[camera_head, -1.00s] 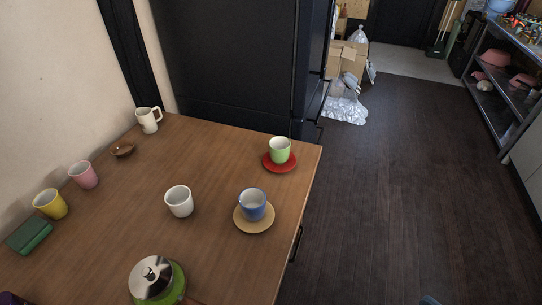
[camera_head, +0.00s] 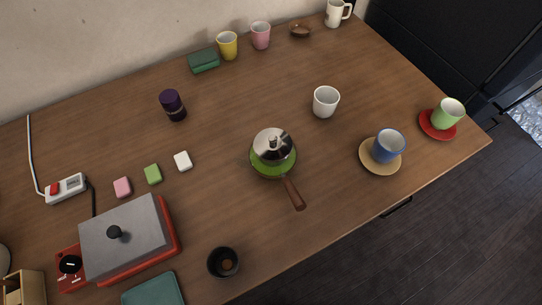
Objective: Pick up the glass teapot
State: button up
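The teapot (camera_head: 273,148) stands upright near the middle of the wooden table. It has a shiny metal lid with a knob, a green lower part and a brown side handle (camera_head: 294,193) that points toward the table's front edge. Its glass wall is hard to make out from above. Nothing covers it. My gripper is not in view.
A white cup (camera_head: 326,102) stands right of the teapot, and a blue cup (camera_head: 388,146) on a tan saucer farther right. A dark cup (camera_head: 223,262) is at the front. A red griddle (camera_head: 130,238) and a power strip (camera_head: 67,188) are at left. Bare table surrounds the teapot.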

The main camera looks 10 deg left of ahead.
aim_at(269, 171)
jog(key=l+u, duration=0.3)
jog(key=k+l+u, duration=0.3)
jog(key=l, duration=0.15)
jog(key=l+u, duration=0.3)
jog(key=k+l+u, duration=0.3)
jog(key=i+l, duration=0.05)
jog(key=l, duration=0.05)
